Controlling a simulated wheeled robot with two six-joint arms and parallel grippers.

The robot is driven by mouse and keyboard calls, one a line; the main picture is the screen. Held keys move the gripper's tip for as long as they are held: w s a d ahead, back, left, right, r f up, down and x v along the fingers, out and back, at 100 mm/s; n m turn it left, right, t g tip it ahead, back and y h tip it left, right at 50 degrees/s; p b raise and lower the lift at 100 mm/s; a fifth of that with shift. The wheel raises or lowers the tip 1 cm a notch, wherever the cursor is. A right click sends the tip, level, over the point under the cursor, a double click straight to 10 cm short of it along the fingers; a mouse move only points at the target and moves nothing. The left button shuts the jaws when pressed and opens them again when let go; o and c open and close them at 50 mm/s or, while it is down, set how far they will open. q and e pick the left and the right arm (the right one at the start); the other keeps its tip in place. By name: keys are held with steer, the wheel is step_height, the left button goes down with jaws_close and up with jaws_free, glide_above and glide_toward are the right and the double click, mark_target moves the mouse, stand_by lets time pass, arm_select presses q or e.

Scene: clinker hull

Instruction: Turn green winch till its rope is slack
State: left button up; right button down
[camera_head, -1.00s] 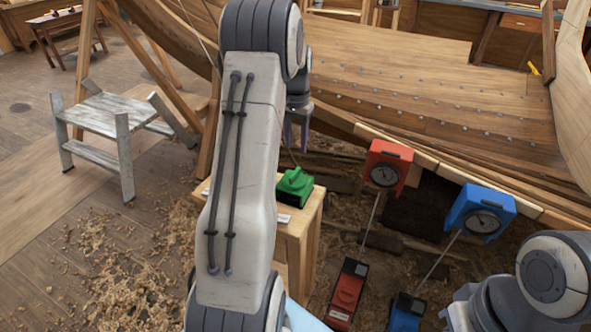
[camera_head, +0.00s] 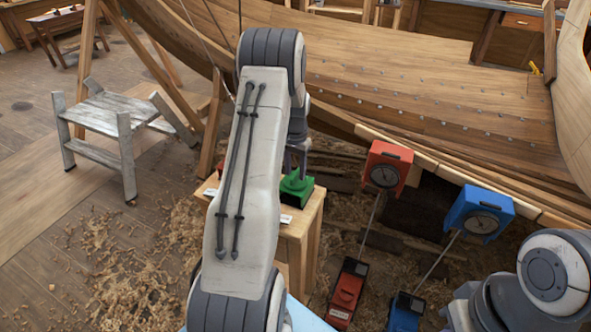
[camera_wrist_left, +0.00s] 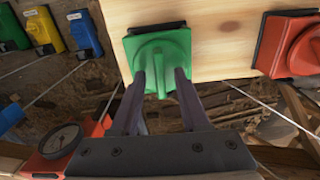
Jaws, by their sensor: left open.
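The green winch (camera_head: 302,188) sits on top of a wooden stand (camera_head: 297,226), partly hidden behind my left arm and gripper. In the left wrist view the green winch (camera_wrist_left: 158,48) has a round body with a raised grip on a dark base plate. My left gripper (camera_wrist_left: 162,80) is open, with one finger on each side of the raised grip. I cannot tell whether the fingers touch it. In the head view my left gripper (camera_head: 290,165) is right above the winch. Which rope belongs to the green winch is unclear. My right gripper is out of view.
Red (camera_head: 386,166) and blue (camera_head: 480,212) gauge boxes hang by the planked hull (camera_head: 400,75), with rods down to lower boxes. A red winch (camera_wrist_left: 292,42) is on the same wood in the wrist view. A grey step stool (camera_head: 105,112) stands left.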

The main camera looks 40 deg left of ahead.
arm_select(q)
jaws_close()
steer(key=n, duration=0.4)
steer(key=shift+r+n+p, duration=0.1)
steer(key=shift+n+p, duration=0.25)
steer(key=shift+n, duration=2.25)
jaws_free()
